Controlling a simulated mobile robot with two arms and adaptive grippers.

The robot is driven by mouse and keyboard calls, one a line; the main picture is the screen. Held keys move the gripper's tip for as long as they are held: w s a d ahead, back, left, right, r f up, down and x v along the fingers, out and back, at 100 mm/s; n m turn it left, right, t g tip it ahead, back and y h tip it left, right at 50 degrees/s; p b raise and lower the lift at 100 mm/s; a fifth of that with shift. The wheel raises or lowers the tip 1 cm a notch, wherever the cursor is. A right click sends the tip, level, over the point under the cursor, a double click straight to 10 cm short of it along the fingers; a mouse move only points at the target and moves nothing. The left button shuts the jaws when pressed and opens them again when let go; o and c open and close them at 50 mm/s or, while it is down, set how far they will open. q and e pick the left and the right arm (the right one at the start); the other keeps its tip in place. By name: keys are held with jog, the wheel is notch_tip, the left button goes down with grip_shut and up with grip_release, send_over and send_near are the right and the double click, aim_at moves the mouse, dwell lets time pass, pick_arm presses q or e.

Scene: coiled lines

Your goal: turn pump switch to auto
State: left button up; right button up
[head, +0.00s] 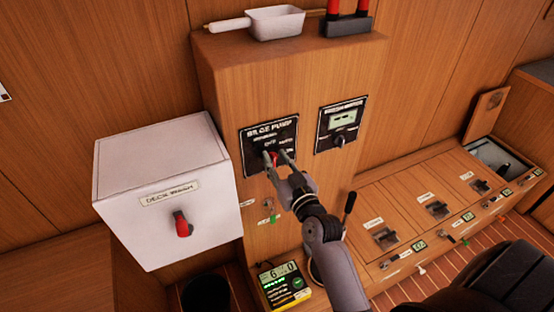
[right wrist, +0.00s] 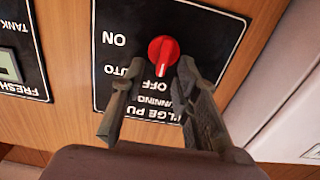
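The bilge pump panel (head: 255,137) is a black plate on the front of the wooden cabinet, marked OFF, AUTO and ON. Its red switch (head: 275,158) is a round knob. In the right wrist view, upside down, the white line on the red switch (right wrist: 163,50) points to OFF. My right gripper (head: 277,156) is open, with one finger on each side of the switch. In the right wrist view, gaps show between the knob and the fingertips of my right gripper (right wrist: 159,65). My left gripper is not in view.
A white deck wash box (head: 167,160) with its own red knob (head: 182,225) juts out left. A fresh water tank panel (head: 341,122) is to the right. A yellow-and-black device (head: 283,285) sits below. A wooden bench (head: 405,215) with latches runs right. A white scoop (head: 272,25) lies on top.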

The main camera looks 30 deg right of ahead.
jog(key=shift+c, duration=0.2)
grip_shut()
dwell(0.3)
